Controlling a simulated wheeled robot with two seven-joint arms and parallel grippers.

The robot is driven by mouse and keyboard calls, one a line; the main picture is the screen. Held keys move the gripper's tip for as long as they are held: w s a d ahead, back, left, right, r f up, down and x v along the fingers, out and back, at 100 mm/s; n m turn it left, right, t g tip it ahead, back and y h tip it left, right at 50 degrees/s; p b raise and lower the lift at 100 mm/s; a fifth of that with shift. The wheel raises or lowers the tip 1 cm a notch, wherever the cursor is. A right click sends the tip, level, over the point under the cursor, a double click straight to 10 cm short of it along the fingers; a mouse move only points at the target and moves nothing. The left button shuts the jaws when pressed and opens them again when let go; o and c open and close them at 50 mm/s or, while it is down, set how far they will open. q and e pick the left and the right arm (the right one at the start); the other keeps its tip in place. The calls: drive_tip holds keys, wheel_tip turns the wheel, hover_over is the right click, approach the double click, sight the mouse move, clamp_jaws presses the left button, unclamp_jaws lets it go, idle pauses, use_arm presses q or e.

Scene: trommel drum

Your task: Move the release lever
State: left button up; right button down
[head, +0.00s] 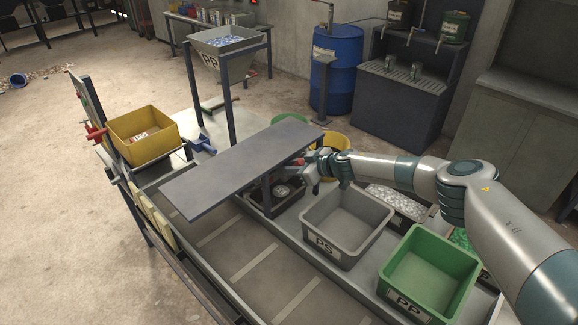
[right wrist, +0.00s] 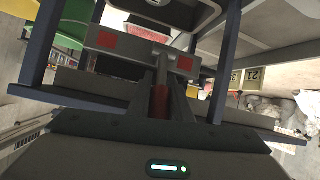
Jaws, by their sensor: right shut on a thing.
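In the right wrist view the lever's red grip (right wrist: 160,97) stands between the dark fingers, in front of a grey crosspiece with red squares. The gripper partly hides the lever in the head view, so its exact angle is hard to tell. My left gripper is not in view.
The grey plate (head: 240,168) lies close above and left of the gripper. A grey PS bin (head: 318,247) and a green PP bin (head: 400,292) stand in front. A yellow bin (head: 171,124), red handle (head: 95,133) and blue handle (head: 203,146) are at left.

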drive_tip(key=shift+d, duration=0.1)
drive_tip(key=c, duration=1.6)
unclamp_jaws()
drive_tip(key=shift+w, duration=0.1)
drive_tip(key=shift+d+r, duration=0.1)
drive_tip(key=b+v, duration=0.4)
drive_tip(key=v, duration=1.3)
